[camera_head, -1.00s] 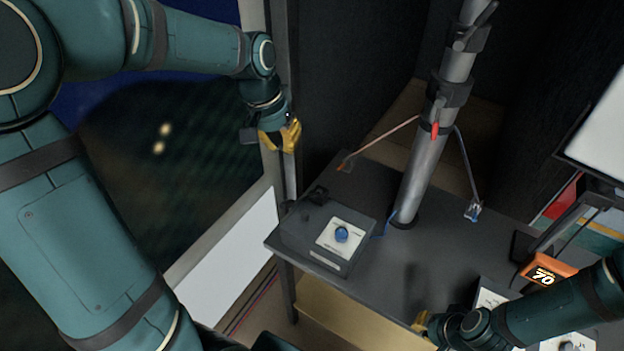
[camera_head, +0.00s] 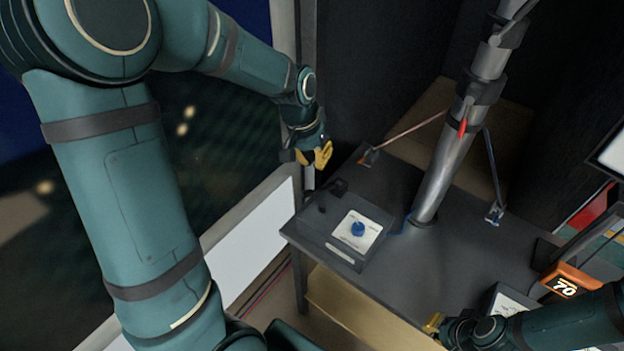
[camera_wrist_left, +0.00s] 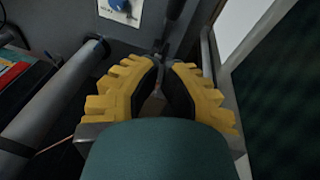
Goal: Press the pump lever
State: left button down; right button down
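The grey pump box (camera_head: 318,226) with a blue knob on a white plate sits at the table's left end. A small black lever-like part (camera_head: 340,187) stands at its back edge; I cannot tell surely that it is the pump lever. My left gripper (camera_head: 316,160) is above and behind the box, yellow fingers parted and empty. In the left wrist view its fingertips (camera_wrist_left: 168,62) have a narrow gap, and a dark rod (camera_wrist_left: 176,10) shows just beyond them. My right gripper (camera_head: 434,324) is at the table's front edge, mostly hidden by its own arm.
A grey mast (camera_head: 445,175) with clamps rises from the table (camera_head: 420,260), stayed by cords to small brackets. An orange device reading 70 (camera_head: 570,280) and a screen (camera_head: 612,150) are at the right. A window and wall post flank the left arm.

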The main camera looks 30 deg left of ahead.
aim_at(312, 191)
pick_arm(q)
jog(key=shift+s+d+f, duration=0.15)
jog(key=shift+s+f, duration=0.2)
jog(key=shift+f, duration=0.4)
jog(key=shift+s+d+f, duration=0.1)
jog(key=shift+s+f, duration=0.3)
jog(key=shift+f, duration=0.3)
jog(key=shift+s+d+f, duration=0.15)
jog(key=shift+s+f, duration=0.2)
jog(key=shift+f, duration=0.4)
pick_arm(e)
jog(key=shift+f, duration=0.2)
